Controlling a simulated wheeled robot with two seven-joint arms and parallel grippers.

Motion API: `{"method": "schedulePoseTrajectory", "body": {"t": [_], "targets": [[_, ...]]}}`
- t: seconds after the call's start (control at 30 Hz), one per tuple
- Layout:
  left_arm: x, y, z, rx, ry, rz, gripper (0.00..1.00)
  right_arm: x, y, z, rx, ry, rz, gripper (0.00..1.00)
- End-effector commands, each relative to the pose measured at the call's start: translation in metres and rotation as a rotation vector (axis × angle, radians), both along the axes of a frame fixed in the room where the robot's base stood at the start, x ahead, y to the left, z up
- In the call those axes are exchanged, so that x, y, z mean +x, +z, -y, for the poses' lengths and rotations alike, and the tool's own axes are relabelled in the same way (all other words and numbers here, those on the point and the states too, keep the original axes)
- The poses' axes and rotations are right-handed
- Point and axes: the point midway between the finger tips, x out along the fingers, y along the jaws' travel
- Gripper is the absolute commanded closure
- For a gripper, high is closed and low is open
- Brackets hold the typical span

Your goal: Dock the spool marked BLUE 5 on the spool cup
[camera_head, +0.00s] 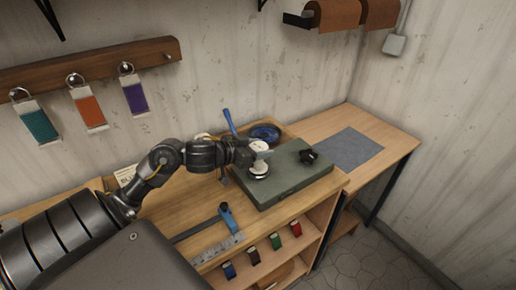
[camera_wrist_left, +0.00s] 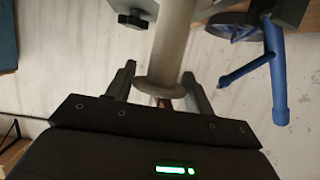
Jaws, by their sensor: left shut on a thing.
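My left gripper (camera_head: 257,155) is shut on a pale spool (camera_head: 259,146), held upright over the grey-green block (camera_head: 290,190) on the bench. In the left wrist view the left gripper (camera_wrist_left: 158,80) has its two fingers on either side of the pale spool (camera_wrist_left: 175,45), whose round flange shows between them. A pale round piece (camera_head: 259,176) lies below the fingers on the block; I cannot tell whether it is the spool cup or the spool's lower flange. No BLUE 5 marking is readable on the spool. My right gripper is not in view.
A black knob (camera_head: 308,156) stands on the block. Behind it are a blue coil (camera_head: 265,133) and a blue-handled tool (camera_head: 229,121). A grey mat (camera_head: 348,146) is bare on the right.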

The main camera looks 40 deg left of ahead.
Motion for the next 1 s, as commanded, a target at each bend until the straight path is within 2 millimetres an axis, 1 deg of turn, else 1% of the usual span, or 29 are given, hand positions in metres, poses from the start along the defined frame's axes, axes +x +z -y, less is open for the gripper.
{"method": "schedulePoseTrajectory", "body": {"t": [0.37,0.7,1.0], "targets": [[0.0,0.0002,0.0,0.0,0.0,0.0,0.69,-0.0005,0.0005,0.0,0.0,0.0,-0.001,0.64],[-0.0016,0.0008,0.0002,-0.001,0.0,-0.001,0.69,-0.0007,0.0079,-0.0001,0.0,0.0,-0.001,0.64],[-0.0017,0.0,0.0,0.0,0.0,0.0,0.69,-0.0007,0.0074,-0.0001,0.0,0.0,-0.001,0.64]]}}
